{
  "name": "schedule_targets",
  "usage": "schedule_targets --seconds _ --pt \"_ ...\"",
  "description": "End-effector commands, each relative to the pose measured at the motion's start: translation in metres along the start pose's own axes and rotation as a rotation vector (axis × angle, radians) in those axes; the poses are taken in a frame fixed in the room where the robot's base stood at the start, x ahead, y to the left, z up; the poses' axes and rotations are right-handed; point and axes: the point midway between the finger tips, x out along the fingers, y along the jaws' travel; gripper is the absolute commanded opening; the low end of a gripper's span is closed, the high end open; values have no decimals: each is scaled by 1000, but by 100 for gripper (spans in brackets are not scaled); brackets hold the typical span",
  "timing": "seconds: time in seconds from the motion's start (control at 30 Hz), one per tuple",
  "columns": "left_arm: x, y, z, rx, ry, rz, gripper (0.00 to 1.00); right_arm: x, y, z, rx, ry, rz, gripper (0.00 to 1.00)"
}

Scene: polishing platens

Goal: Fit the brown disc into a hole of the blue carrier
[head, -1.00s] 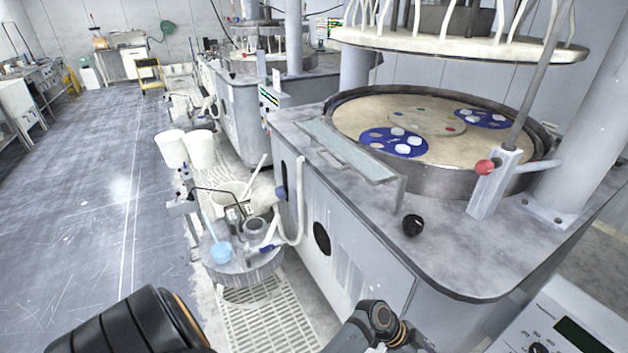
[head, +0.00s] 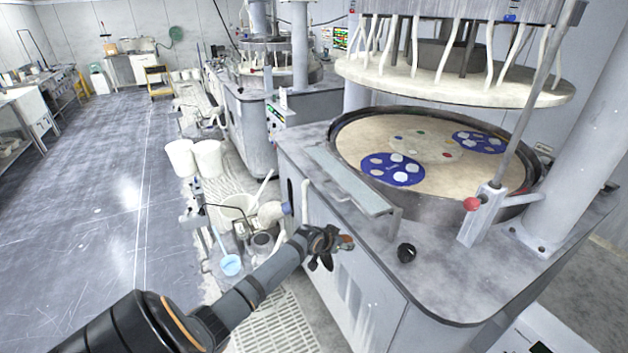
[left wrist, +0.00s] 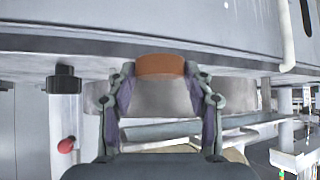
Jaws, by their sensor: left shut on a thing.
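My left gripper (head: 332,244) is in front of the near machine's side wall, below and left of the platen. It is shut on the brown disc (head: 347,242). In the left wrist view the brown disc (left wrist: 160,65) sits between the fingertips of my left gripper (left wrist: 160,75). One blue carrier (head: 388,165) lies on the beige platen at its near left, with white discs in some holes and other holes showing beige. A second blue carrier (head: 468,142) lies at the platen's far right. My right gripper is not in view.
The round platen (head: 440,182) has a raised dark rim. A white upper plate with hanging tubes (head: 450,80) is above it. A flat ledge (head: 345,180), a black knob (head: 406,253) and a red-balled lever (head: 472,204) are on the near machine top. White buckets (head: 209,158) stand left.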

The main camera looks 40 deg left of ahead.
Motion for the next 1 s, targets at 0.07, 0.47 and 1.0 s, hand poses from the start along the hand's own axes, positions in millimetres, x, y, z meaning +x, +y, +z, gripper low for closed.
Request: schedule_targets --seconds 0.07,0.47,1.0 --pt "-20 -42 -40 -75 4 -97 24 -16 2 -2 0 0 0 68" --pt "-72 -144 -120 -303 -4 -340 24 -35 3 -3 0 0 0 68" --pt "-71 -144 -119 -308 -5 -344 24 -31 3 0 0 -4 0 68"
